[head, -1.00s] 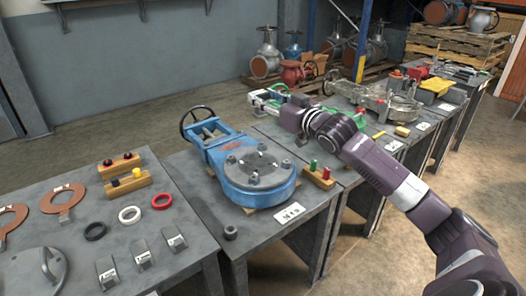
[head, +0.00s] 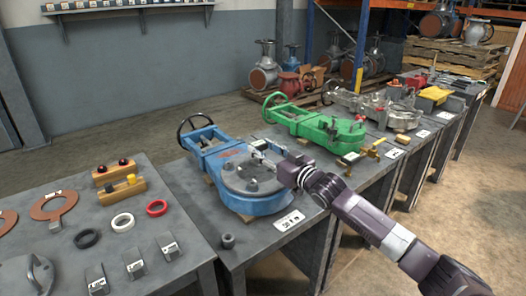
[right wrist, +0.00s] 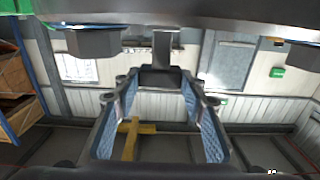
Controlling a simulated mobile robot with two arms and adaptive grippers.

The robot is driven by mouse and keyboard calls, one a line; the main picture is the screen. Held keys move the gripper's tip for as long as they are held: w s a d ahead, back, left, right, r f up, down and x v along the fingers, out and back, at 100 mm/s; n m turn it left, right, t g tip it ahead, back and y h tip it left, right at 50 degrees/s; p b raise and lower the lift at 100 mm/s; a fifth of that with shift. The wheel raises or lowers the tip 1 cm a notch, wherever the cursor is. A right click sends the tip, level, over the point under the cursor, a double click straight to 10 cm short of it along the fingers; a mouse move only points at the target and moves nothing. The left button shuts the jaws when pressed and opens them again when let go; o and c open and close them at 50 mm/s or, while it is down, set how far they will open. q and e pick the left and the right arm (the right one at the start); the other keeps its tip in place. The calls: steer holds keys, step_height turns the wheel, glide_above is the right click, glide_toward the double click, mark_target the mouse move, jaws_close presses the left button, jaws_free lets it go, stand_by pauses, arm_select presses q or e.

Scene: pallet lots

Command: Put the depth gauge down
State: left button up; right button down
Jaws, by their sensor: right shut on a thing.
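My right gripper (head: 268,154) is over the blue valve (head: 258,203) on the middle table, close to its round grey cover (head: 250,182). In the right wrist view, its blue-padded fingers (right wrist: 160,90) are shut on a small dark piece with a grey stem, which I take to be the depth gauge (right wrist: 160,75). The stem reaches toward the underside-like grey surface with hex bolts along the picture's top. I cannot tell whether the gauge touches the cover. In the head view the gauge is small and hard to separate from the gripper. My left gripper is not in view.
A green valve (head: 318,128) and brass fittings (head: 350,158) lie behind my right arm. A small dark cup-like part (head: 228,241) and a white label (head: 289,222) sit at the blue valve's front. Gaskets, rings and wooden holders (head: 124,188) occupy the left table.

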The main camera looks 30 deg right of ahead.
steer(key=shift+r, duration=0.15)
steer(key=c, duration=1.2)
jaws_free()
steer(key=shift+f, duration=0.2)
steer(key=shift+s+r, duration=0.1)
steer(key=shift+r, duration=0.1)
steer(key=s, duration=0.3)
steer(key=s+p, duration=0.1)
steer(key=s, duration=0.3)
steer(key=s+p, duration=0.1)
steer(key=s, duration=0.2)
steer(key=shift+s+d, duration=0.3)
steer(key=shift+d, duration=0.1)
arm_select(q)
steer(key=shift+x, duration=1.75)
arm_select(e)
steer(key=shift+s, duration=0.65)
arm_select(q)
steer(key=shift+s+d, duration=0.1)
arm_select(e)
steer(key=shift+f, duration=0.1)
